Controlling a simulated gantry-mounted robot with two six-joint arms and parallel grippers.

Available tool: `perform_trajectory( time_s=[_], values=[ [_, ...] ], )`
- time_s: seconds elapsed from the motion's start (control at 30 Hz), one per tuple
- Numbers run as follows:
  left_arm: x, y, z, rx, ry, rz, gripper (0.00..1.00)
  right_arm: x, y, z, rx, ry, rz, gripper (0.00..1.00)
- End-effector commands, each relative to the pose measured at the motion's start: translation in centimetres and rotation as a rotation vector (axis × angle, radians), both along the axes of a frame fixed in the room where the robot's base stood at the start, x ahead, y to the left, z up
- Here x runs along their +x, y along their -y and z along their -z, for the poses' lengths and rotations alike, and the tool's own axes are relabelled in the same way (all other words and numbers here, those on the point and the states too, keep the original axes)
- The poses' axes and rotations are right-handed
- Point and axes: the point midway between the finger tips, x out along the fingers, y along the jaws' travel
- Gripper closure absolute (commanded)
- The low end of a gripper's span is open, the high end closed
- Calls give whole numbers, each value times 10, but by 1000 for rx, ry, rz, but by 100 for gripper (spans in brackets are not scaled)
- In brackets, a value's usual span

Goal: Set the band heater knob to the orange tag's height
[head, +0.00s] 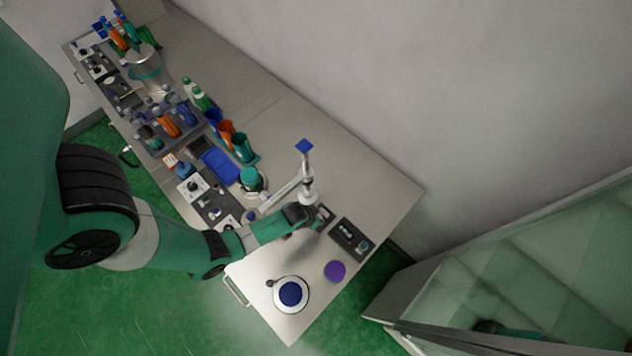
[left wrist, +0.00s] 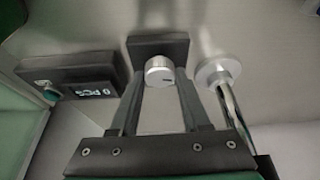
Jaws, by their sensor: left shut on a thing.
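A silver round knob (left wrist: 159,71) with a dark mark on its face sits on a dark block (left wrist: 158,46) in the left wrist view. I take it for the band heater knob. The two dark fingers of my left gripper (left wrist: 158,88) are on either side of it, shut on it. In the head view my left gripper (head: 320,214) is low at the bench, beside a white post; the knob is too small and covered there to make out. I cannot pick out an orange tag in either view. My right gripper is not in view.
A metal post (left wrist: 218,73) stands close right of the knob. A dark counter box (head: 349,239) reading "0 PCS" is nearby. A purple disc (head: 335,271) and a white round stand (head: 277,303) with a blue top are at the bench's near end. Bottles and cups crowd its far left.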

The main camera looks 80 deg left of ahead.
Motion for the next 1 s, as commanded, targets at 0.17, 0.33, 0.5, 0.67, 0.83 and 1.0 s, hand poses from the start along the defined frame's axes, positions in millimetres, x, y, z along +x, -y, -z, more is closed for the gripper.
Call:
perform_trajectory(
  time_s=[0.17,0.33,0.5,0.67,0.83,1.0],
  values=[
    [0,0,0,0,0,0,100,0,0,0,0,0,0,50],
    [0,0,0,1,0,-9,100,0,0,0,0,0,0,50],
    [0,1,0,0,0,-51,100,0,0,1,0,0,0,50],
    [1,1,0,0,0,-134,100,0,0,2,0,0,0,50],
    [2,2,0,1,-1,-267,100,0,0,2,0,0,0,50],
    [3,2,-2,2,-2,-424,100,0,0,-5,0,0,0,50]
  ],
)
